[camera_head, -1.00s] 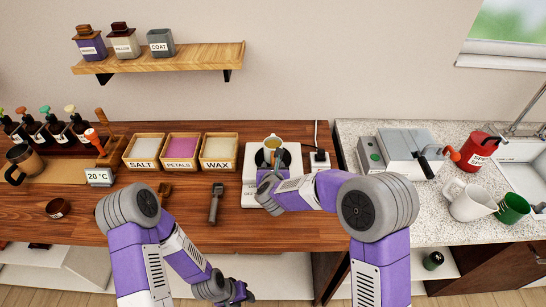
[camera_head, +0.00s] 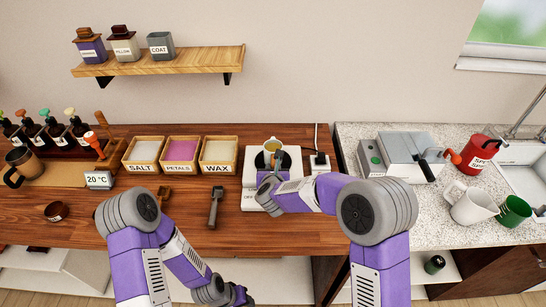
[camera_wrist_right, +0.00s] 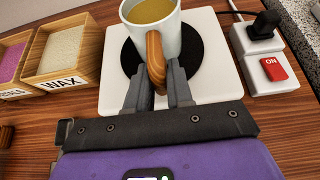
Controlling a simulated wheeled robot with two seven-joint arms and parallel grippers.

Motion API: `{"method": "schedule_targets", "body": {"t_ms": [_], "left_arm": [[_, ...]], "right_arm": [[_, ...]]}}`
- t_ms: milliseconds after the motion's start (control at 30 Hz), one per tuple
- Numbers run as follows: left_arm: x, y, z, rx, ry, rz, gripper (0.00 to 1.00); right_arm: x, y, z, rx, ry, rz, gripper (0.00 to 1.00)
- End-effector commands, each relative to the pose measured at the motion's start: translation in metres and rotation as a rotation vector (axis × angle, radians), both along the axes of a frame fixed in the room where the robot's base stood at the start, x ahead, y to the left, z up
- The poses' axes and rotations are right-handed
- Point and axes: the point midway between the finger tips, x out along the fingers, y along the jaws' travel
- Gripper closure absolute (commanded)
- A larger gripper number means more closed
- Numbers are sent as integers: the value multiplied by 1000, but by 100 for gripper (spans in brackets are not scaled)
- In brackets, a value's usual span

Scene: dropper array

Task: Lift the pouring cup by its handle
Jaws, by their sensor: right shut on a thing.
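The pouring cup (camera_head: 273,146) is pale and holds a yellowish liquid. It is over the black disc of the white hot plate (camera_head: 252,196); I cannot tell whether it touches the disc. In the right wrist view the cup (camera_wrist_right: 163,38) has a wooden handle (camera_wrist_right: 155,62) pointing toward me. My right gripper (camera_wrist_right: 158,84) is shut on this handle; in the head view the gripper (camera_head: 268,178) is partly hidden by its own wrist. My left gripper (camera_head: 240,296) hangs low in front of the counter, away from the cup, and its fingers are too small to judge.
A power switch block with a red button (camera_wrist_right: 274,69) and black plug stands right of the plate. Labelled wooden boxes, including WAX (camera_head: 219,153), stand to the left. A dark-headed tool (camera_head: 215,205) lies on the counter. A grey machine (camera_head: 400,152) is further right.

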Motion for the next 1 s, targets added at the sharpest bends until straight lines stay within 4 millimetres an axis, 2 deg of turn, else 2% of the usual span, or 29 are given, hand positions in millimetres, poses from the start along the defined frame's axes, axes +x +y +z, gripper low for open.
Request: {"method": "schedule_targets", "body": {"t_ms": [1000], "left_arm": [[0,0,23,0,0,0,57]], "right_arm": [[1,0,42,1,-3,0,100]]}}
